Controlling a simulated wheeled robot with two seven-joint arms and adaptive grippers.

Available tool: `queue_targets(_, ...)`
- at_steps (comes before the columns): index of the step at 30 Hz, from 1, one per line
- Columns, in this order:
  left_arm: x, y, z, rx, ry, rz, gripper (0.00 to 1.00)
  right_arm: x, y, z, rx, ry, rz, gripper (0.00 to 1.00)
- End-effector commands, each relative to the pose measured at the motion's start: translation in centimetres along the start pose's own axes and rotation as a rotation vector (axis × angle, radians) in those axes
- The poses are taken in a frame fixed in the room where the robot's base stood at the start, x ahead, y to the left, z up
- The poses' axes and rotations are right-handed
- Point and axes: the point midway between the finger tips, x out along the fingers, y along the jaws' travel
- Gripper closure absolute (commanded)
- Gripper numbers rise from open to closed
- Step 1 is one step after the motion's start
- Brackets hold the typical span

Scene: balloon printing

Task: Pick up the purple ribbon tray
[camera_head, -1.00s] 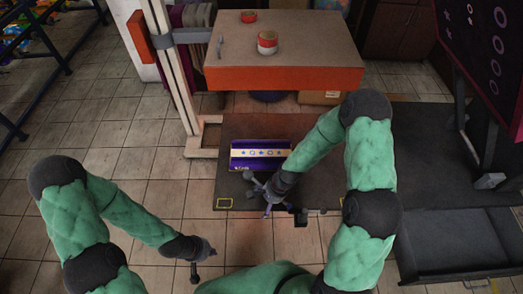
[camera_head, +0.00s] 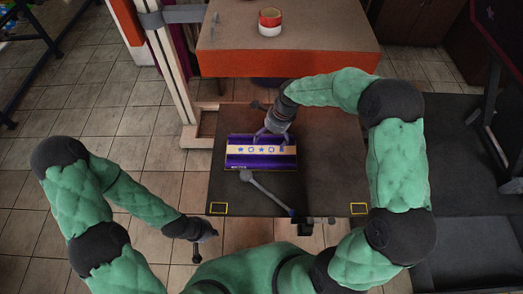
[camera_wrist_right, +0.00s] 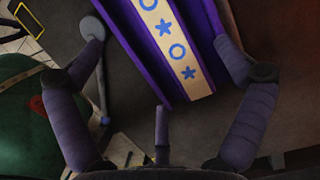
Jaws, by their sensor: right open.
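The purple ribbon tray (camera_head: 234,160), with a cream ribbon printed with blue stars and rings, lies on the dark low table (camera_head: 320,175). My right gripper (camera_head: 268,138) is over the tray's far right part, its fingers spread. In the right wrist view, the tray (camera_wrist_right: 205,30) runs between the open fingers of my right gripper (camera_wrist_right: 163,75), and nothing is gripped. Contact with the tray cannot be made out. My left gripper (camera_head: 208,233) hangs low over the tiled floor, left of the table's front edge, away from the tray; its opening is too small to read.
A grey rod with a round end (camera_head: 265,190) lies just in front of the tray, and shows at left in the right wrist view. Behind is an orange-fronted bench (camera_head: 285,63) with a red-and-white roll (camera_head: 270,22). A wooden upright (camera_head: 178,75) stands at the left.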

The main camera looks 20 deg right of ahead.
Motion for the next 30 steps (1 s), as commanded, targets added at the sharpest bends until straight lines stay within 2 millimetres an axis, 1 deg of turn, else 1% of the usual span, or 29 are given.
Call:
queue_targets(1,0.2,-0.1,0.0,0.0,0.0,0.0,1.0,0.9,0.1,0.0,0.0,0.0,0.003,0.0)
queue_targets(6,0.7,-0.3,0.0,0.0,0.0,0.0,1.0,3.5,0.1,-0.1,0.0,0.0,0.002,0.0)
queue_targets(9,0.9,-0.3,0.0,0.0,0.0,0.0,1.0,4.4,0.1,-0.1,0.0,0.0,0.001,0.0)
queue_targets(14,1.1,-0.4,-0.1,0.0,0.0,0.0,1.0,5.3,0.1,-0.1,-0.001,-0.001,0.0,0.0)
queue_targets(17,1.4,-0.5,-0.1,0.0,0.0,0.0,1.0,6.4,0.3,-0.1,-0.002,0.0,0.002,0.0)
queue_targets(22,2.1,-0.8,-0.1,0.0,0.0,0.0,1.0,8.9,0.6,-0.2,-0.003,0.0,0.002,0.0)
queue_targets(25,2.3,-0.8,-0.1,0.0,0.0,0.0,1.0,9.7,0.4,-0.1,-0.003,-0.001,-0.001,0.0)
queue_targets(30,2.2,-0.8,-0.1,0.0,0.0,0.0,1.0,9.8,0.4,-0.1,-0.003,-0.001,-0.002,0.0)
